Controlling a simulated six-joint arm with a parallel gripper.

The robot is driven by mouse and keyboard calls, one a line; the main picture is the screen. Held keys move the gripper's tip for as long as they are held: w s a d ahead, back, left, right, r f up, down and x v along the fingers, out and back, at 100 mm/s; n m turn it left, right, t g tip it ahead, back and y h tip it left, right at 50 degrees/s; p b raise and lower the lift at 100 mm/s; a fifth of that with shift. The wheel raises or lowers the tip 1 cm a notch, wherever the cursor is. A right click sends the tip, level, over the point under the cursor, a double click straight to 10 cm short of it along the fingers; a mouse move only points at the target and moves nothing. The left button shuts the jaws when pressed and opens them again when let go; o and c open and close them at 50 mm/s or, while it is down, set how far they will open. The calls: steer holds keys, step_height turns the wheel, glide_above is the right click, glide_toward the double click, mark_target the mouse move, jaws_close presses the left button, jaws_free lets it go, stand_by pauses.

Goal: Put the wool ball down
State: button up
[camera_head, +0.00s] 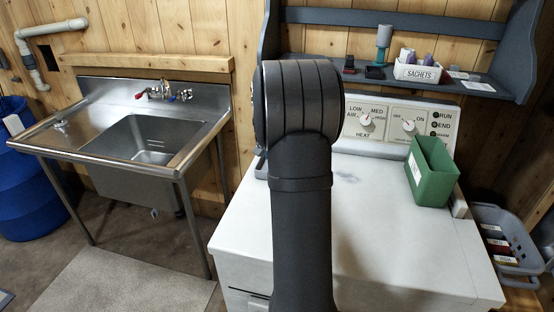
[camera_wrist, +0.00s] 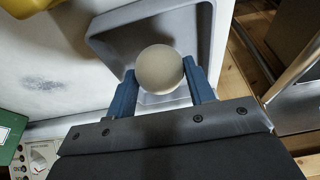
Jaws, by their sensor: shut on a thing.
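The pale beige wool ball (camera_wrist: 160,66) is in the wrist view, held between the two blue fingers of my gripper (camera_wrist: 159,74). The gripper is shut on it. Behind the ball is a grey tray (camera_wrist: 113,44) with raised edges, on the white machine top. The ball appears over the tray; I cannot tell how high, or whether it touches the bottom. In the head view my arm hides the gripper, the ball and the tray.
The white machine top (camera_head: 385,230) is mostly clear to the right of my arm. A green box (camera_head: 431,171) stands at its right, before the dial panel (camera_head: 399,121). A yellow thing (camera_wrist: 42,30) shows in the wrist view. A steel sink (camera_head: 140,145) stands left; a shelf (camera_head: 440,82) hangs behind.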

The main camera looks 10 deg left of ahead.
steer(key=shift+f, duration=0.95)
steer(key=shift+f, duration=0.2)
steer(key=o, duration=1)
steer(key=shift+c, duration=0.2)
steer(key=shift+r, duration=0.1)
steer(key=v, duration=1.2)
